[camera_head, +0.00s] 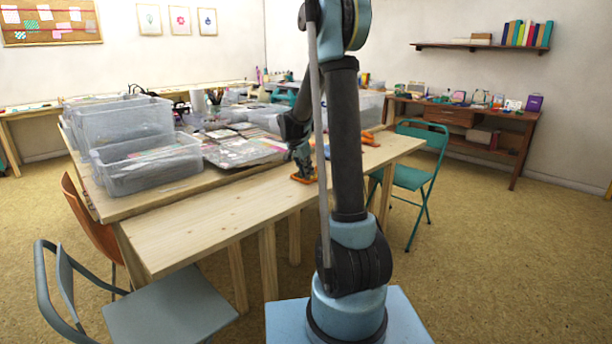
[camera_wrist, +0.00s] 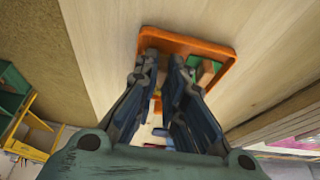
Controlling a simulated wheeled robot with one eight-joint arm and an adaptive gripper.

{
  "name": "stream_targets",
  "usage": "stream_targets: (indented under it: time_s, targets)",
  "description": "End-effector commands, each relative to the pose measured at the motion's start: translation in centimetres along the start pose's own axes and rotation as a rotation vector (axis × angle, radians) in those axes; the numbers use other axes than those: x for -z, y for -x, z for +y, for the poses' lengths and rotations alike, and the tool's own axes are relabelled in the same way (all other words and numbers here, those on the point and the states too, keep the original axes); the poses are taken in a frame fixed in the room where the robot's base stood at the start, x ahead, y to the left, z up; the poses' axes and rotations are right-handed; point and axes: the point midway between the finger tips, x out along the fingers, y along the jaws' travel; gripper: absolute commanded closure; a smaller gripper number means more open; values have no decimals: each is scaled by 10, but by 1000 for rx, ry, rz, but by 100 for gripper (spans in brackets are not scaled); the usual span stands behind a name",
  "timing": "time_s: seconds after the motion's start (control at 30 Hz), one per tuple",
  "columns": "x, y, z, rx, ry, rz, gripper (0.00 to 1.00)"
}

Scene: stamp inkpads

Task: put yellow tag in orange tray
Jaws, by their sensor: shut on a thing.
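The orange tray (camera_wrist: 190,42) lies on the pale wooden table, below and around my fingertips in the wrist view. It also shows small in the head view (camera_head: 304,180), directly under my gripper (camera_head: 302,163). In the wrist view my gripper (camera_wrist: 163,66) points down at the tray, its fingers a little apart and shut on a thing. A small yellow piece, the yellow tag (camera_wrist: 158,93), shows between the fingers; most of it is hidden. I cannot tell whether it touches the tray floor.
A green block (camera_wrist: 193,62) sits in the tray, right of my fingers. Clear plastic bins (camera_head: 150,165) stand on the table's left, papers (camera_head: 240,152) in the middle. The table's near strip is bare. A teal chair (camera_head: 415,175) stands at right.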

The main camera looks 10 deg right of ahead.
Motion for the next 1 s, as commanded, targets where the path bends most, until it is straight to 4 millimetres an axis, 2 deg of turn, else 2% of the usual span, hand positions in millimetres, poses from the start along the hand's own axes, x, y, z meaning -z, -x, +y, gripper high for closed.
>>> stream_targets:
  time_s: [0.1,0.37,0.4,0.43,0.8,1.0]
  targets:
    - [-3,-8,0,0,0,0,100]
    - [-4,-9,0,0,0,0,100]
    - [-4,-10,0,0,0,0,88]
    - [-4,-9,0,0,0,0,81]
    - [-3,-8,0,0,-1,0,81]
    - [-3,9,1,0,1,0,81]
